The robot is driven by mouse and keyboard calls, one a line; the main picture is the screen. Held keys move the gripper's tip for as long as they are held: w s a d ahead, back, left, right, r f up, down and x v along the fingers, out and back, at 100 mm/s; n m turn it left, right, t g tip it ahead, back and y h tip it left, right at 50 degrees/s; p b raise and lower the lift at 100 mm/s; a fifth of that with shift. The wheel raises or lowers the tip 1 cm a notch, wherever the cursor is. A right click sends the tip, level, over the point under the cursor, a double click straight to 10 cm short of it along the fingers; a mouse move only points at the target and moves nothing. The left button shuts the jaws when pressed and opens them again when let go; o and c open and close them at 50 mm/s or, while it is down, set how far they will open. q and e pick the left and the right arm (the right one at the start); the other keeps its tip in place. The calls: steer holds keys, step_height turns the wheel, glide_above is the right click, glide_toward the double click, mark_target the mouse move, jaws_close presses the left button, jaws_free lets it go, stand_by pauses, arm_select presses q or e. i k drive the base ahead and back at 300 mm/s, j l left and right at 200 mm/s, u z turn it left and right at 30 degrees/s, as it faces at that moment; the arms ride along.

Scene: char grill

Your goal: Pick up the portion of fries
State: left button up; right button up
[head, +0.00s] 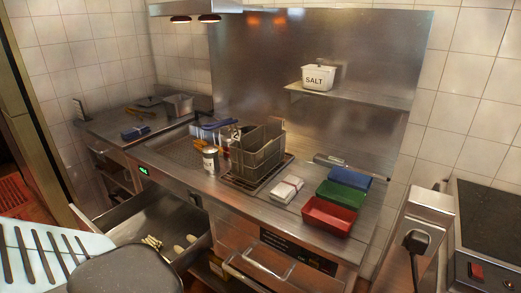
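An open steel drawer (120,228) stands pulled out at the lower left, below the counter. A small cluster of pale yellow sticks (152,242), which look like fries, lies on its floor. Two pale elongated pieces lie to the right of the cluster; they are too small to identify surely. Neither of my grippers shows in the head view. A dark rounded part and a white slotted part at the lower left cover some of the area in front of the drawer.
Fryer baskets (257,150) stand mid-counter, with a can (210,159) to their left. White packets (286,190) and red (329,216), green (342,197) and blue (347,179) trays sit to the right. A salt container (318,78) is on the shelf.

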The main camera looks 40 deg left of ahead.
mark_target(151, 240)
steer(key=k+l+u, duration=0.15)
steer(key=u, duration=2.05)
steer(key=i+j+z, duration=0.7)
steer(key=j, duration=0.15)
steer(key=i+j+z, duration=0.1)
steer(key=j+z, duration=0.15)
steer(key=i+j+z, duration=0.1)
steer(key=j+z, duration=0.15)
steer(key=j, duration=0.25)
steer(key=i+j+z, duration=0.1)
steer(key=j+z, duration=0.15)
steer(key=j, duration=0.15)
steer(key=j+z, duration=0.25)
steer(key=j, duration=0.15)
